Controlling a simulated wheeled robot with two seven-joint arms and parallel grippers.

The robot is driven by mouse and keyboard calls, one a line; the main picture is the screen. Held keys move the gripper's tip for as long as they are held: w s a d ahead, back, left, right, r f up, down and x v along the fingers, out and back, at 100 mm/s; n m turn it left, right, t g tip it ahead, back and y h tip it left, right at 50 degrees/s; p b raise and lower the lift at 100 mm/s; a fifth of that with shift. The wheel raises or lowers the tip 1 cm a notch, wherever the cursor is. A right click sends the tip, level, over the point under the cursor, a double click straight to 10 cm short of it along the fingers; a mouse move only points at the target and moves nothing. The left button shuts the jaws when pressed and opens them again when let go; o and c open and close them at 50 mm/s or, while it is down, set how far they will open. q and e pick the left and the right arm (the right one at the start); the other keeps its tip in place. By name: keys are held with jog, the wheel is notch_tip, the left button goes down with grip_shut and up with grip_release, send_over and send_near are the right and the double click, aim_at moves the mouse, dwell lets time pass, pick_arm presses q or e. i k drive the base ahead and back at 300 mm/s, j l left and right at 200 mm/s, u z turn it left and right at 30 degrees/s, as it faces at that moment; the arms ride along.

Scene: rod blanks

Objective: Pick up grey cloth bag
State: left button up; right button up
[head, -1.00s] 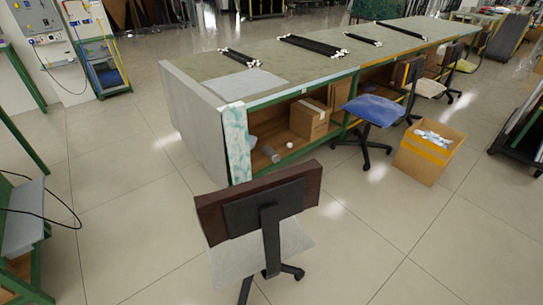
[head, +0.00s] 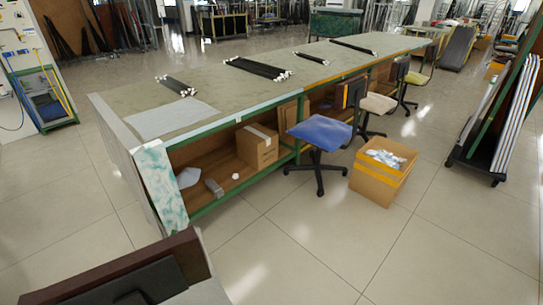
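I cannot tell for sure which thing is the grey cloth bag. A small pale grey soft-looking item (head: 188,177) lies in the open lower shelf at the near end of the long workbench (head: 240,119). A darker grey cylinder-like item (head: 214,187) and a small white round item (head: 235,176) lie to its right. A flat light grey sheet (head: 172,118) lies on the bench top. Neither of my grippers is in view.
A cardboard box (head: 257,147) stands in the shelf. A blue-seated chair (head: 320,133) and an open carton (head: 375,186) with crumpled white material stand before the bench. A dark chair back (head: 125,275) is close at lower left. The floor at centre front is clear.

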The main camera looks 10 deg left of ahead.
aim_at(218, 192)
jog(key=i+l+z, duration=0.4)
jog(key=i, duration=0.35)
jog(key=i+l+z, duration=0.2)
jog(key=i, duration=0.2)
